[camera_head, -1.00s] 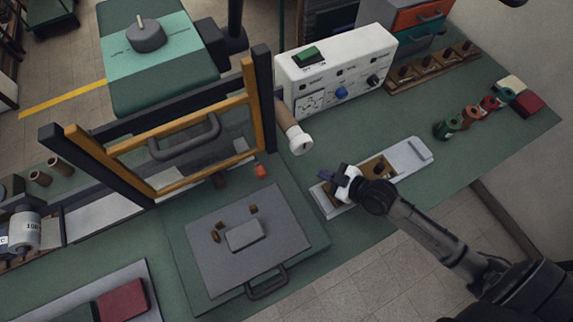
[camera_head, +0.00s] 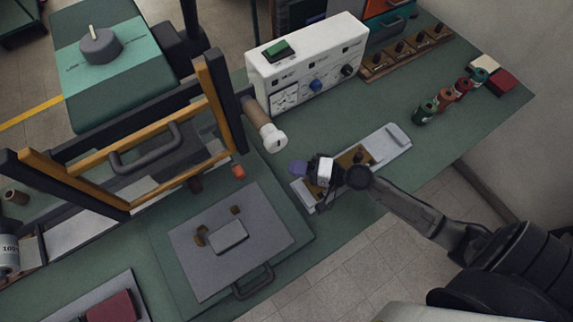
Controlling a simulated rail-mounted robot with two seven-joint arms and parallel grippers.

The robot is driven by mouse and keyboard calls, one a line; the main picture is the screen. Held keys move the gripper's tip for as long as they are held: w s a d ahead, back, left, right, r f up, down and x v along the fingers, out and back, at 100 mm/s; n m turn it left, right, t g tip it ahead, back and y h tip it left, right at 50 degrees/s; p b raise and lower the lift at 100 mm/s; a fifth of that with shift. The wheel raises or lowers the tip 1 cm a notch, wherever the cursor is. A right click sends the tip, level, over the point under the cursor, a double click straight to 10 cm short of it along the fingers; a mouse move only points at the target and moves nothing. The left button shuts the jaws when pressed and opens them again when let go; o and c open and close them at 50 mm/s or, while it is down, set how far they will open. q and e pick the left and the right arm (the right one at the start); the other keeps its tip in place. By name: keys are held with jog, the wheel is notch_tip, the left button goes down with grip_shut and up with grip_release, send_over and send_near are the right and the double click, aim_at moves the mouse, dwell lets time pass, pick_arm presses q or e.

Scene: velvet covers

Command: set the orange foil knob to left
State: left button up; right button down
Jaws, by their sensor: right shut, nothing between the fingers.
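I cannot make out a knob that is plainly orange. A grey knob (camera_head: 101,46) with a white pointer sits on the teal machine top at the upper left. A blue knob (camera_head: 316,85) and a black knob (camera_head: 347,71) are on the front of the white control box (camera_head: 262,72). My right gripper (camera_head: 304,167) is shut and empty, over the left part of a pale tray (camera_head: 392,140) with a brass-coloured insert. It is apart from all these knobs. A bluish-purple piece shows at its tip. My left gripper is out of view.
A yellow-and-black frame (camera_head: 215,105) stands at left, with a white-ended roller (camera_head: 273,138) beside it. Several foil rolls (camera_head: 425,113) and a wooden rack (camera_head: 375,70) are at right. Green bench between box and tray is clear.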

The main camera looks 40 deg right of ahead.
aim_at(239, 173)
pick_arm(q)
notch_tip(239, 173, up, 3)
jog(key=p, duration=0.2)
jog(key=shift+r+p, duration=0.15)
jog(key=shift+p, duration=0.25)
pick_arm(e)
jog(key=w+a, duration=0.2)
jog(key=a, duration=0.1)
jog(key=w+a+f, duration=0.1)
jog(key=w+a, duration=0.1)
jog(key=a, duration=0.1)
jog(key=w+a, duration=0.2)
jog(key=a, duration=0.1)
jog(key=shift+w+a+f, duration=0.1)
jog(key=shift+w+f, duration=0.1)
jog(key=shift+w, duration=0.1)
